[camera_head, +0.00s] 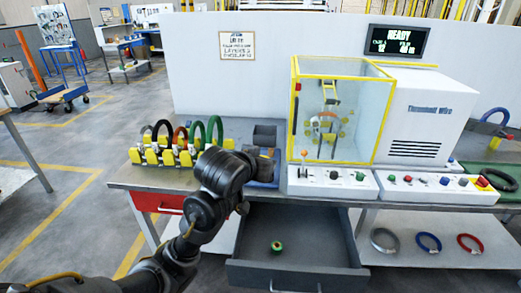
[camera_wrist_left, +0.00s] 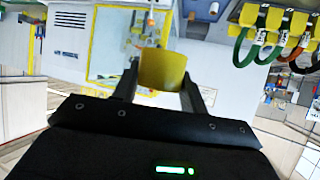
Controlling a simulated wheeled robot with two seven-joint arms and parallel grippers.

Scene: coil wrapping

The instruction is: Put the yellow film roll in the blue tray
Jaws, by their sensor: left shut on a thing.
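The yellow film roll (camera_wrist_left: 163,70) is between the two fingers of my left gripper (camera_wrist_left: 162,90) in the left wrist view, and the gripper is shut on it. In the head view my left arm comes in from the lower left, and its wrist covers the gripper and most of the roll. The blue tray (camera_head: 277,172) lies on the bench just right of my left wrist, partly hidden by it. I cannot tell the gap between roll and tray. My right gripper is not in view.
A yellow rack with several coloured coils (camera_head: 186,157) stands left of my wrist. A yellow-framed clear machine box (camera_head: 341,108) stands to the right. Below, an open grey drawer (camera_head: 330,272) holds a small green roll (camera_head: 277,247). A dark block (camera_head: 264,135) stands behind the tray.

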